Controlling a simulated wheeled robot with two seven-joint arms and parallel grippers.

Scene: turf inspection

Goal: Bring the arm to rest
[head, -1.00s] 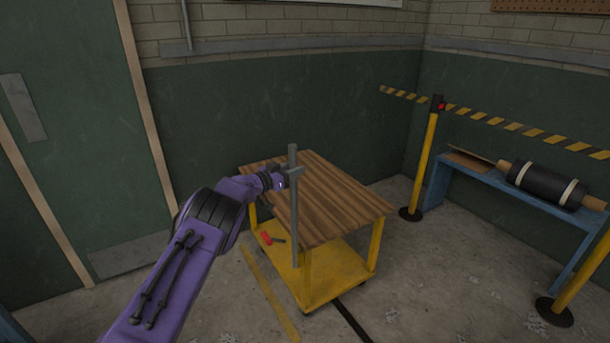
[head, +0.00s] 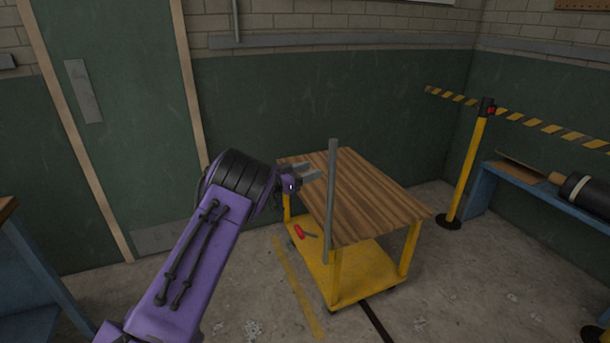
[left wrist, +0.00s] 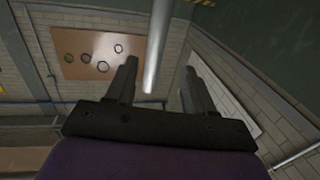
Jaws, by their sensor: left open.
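My left arm comes in from the left in the head view. Its gripper (head: 312,172) is open and empty, just left of a grey upright pole (head: 332,205) at the near side of the wood-topped yellow cart (head: 365,195). A small gap shows between the fingertips and the pole. In the left wrist view the two fingers (left wrist: 160,75) stand apart, and the pole (left wrist: 158,45) shows in the space between them. I cannot tell its exact depth there. My right gripper is not in view.
A red-handled tool (head: 299,231) lies on the cart's lower shelf. A yellow barrier post (head: 468,165) with striped tape and a blue bench (head: 530,190) with a black roller (head: 590,192) stand at right. Another blue bench (head: 25,275) is at left. Floor between is clear.

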